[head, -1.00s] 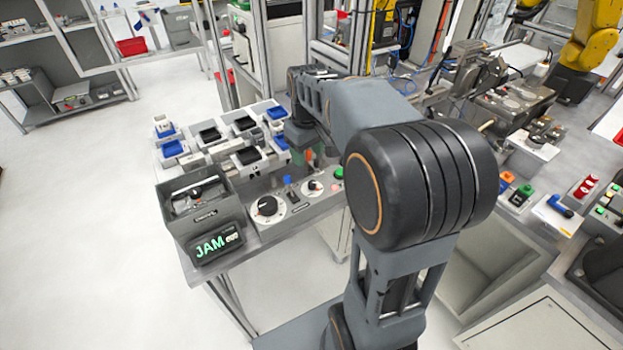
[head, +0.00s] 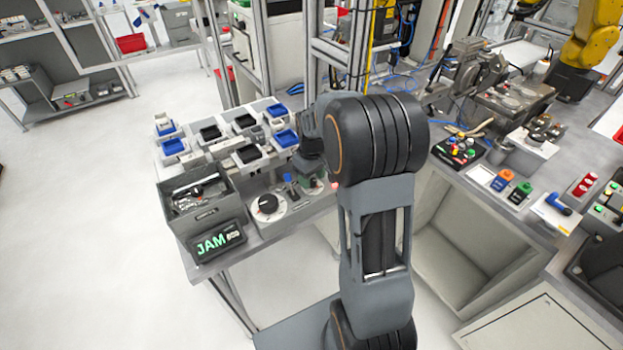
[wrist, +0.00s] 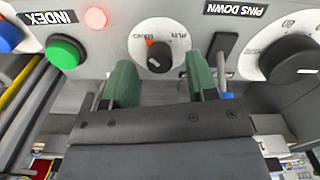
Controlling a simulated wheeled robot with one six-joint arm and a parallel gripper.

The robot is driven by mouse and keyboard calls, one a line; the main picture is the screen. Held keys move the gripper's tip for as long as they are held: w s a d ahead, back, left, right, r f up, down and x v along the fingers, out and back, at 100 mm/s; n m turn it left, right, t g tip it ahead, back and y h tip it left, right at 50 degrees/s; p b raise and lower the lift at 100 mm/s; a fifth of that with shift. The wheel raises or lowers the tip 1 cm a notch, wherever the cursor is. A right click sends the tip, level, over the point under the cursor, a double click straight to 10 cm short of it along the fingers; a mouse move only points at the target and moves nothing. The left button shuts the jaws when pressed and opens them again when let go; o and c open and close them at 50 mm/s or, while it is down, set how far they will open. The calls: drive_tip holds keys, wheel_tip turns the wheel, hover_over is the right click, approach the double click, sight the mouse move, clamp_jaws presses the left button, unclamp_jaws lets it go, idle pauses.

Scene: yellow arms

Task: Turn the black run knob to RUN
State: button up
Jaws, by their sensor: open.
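The black run knob (wrist: 160,58) sits on a round white dial in the wrist view. Its orange mark points up and slightly left, toward the left of two small upside-down labels, which are hard to read. My gripper (wrist: 162,80) is open, with green fingertips left and right of the knob's lower side. I see no contact with the knob; the exact gap is unclear. In the head view the small white dial (head: 313,188) is partly hidden by my arm and gripper.
A green INDEX button (wrist: 65,51) and pink-red lamp (wrist: 96,18) are left of the knob. A lit JAM display (head: 218,242) fronts the grey bin.

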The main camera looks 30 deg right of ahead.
drive_tip(key=shift+f, duration=0.65)
drive_tip(key=c, duration=0.9)
drive_tip(key=shift+c, duration=0.2)
